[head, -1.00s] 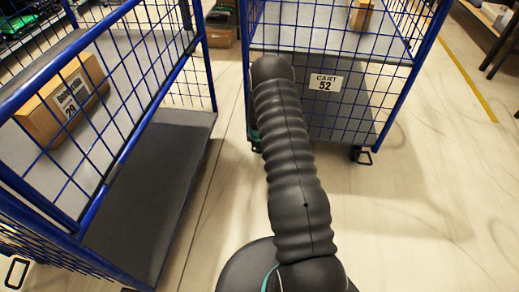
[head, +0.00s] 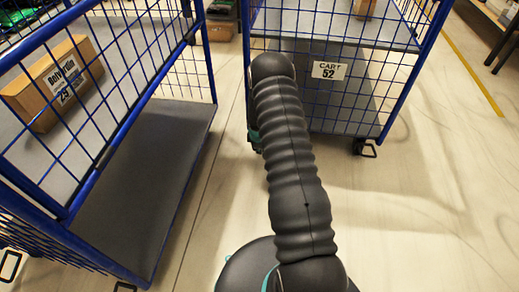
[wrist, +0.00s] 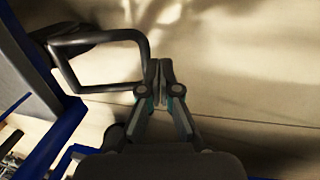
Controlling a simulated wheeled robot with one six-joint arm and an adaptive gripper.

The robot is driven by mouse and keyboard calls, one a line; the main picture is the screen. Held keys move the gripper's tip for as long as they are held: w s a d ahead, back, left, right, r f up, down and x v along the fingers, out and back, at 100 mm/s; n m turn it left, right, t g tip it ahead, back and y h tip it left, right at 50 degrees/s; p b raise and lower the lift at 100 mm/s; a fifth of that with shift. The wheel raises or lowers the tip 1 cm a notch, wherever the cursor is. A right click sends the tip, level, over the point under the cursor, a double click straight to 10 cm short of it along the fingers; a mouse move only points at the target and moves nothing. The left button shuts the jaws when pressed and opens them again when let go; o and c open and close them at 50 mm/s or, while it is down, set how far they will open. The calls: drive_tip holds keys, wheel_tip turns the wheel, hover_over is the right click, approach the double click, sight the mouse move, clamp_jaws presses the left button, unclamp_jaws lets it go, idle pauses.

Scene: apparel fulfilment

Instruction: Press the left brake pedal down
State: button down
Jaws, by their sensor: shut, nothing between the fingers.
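A black loop-shaped brake pedal (wrist: 146,42) sticks out from the blue-framed cart at the upper left of the wrist view. My gripper (wrist: 159,62) is shut and empty, with its fingertips right beside the pedal's outer end. I cannot tell whether they touch. In the head view my dark ribbed arm reaches to the front left of the cart labelled CART 52 (head: 329,70). It hides that cart's left pedal and most of my gripper.
Another blue mesh cart (head: 150,185) stands close on the left, with a cardboard box (head: 40,100) on its upper shelf. A narrow strip of floor separates the two carts. The floor (head: 430,220) at the right is clear up to a yellow line.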

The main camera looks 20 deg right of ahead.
drive_tip(key=shift+f+b, duration=0.45)
drive_tip(key=shift+f, duration=0.3)
drive_tip(key=s+a+r+p, duration=0.1)
drive_tip(key=s+a+r, duration=0.4)
drive_tip(key=s+r, duration=0.3)
wheel_tip(320, 180, up, 2)
drive_tip(key=shift+r, duration=0.15)
drive_tip(key=shift+a, duration=0.1)
idle(0.5)
